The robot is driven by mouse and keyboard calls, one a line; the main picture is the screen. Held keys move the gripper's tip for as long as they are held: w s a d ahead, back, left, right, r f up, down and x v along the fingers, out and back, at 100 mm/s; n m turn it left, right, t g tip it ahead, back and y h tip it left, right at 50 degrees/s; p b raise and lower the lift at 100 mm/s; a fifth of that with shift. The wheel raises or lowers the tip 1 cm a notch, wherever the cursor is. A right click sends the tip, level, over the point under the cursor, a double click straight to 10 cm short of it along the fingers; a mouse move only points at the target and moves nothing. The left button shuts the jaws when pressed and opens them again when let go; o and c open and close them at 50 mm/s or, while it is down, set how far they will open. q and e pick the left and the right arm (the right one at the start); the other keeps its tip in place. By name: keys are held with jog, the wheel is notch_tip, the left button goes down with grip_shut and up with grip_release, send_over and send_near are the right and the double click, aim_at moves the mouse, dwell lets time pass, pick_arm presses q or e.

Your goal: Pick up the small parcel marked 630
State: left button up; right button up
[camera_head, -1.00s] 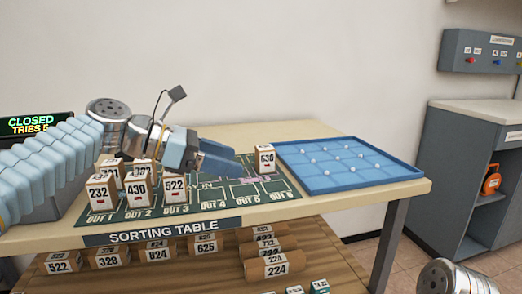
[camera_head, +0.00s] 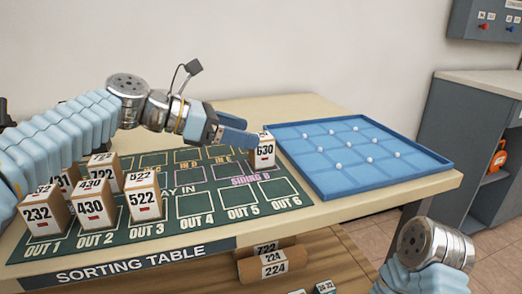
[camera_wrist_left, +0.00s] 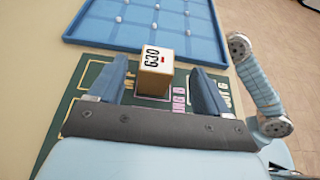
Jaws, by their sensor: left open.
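The small parcel marked 630 (camera_head: 264,151) stands upright near the right end of the green sorting mat, beside the blue tray. In the left wrist view the parcel (camera_wrist_left: 155,72) is ahead of and between the two blue fingers, near their tips. My left gripper (camera_head: 250,138) is open and empty, with its fingers pointing right toward the parcel. It also shows in the left wrist view (camera_wrist_left: 158,77). My right arm shows at the lower right of the head view, but its gripper is out of the picture.
Several parcels, among them 522 (camera_head: 143,205), 430 (camera_head: 93,213) and 232 (camera_head: 43,216), stand at the left of the mat (camera_head: 196,207). The blue tray (camera_head: 420,175) with small white balls lies on the right. Parcels lie on the shelf below.

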aim_at(261, 150)
pick_arm(q)
jog(key=x, duration=0.5)
jog(key=shift+w+f, duration=0.2)
jog(key=shift+f, duration=0.2)
jog(key=c, duration=1.1)
jog(key=shift+r, duration=0.15)
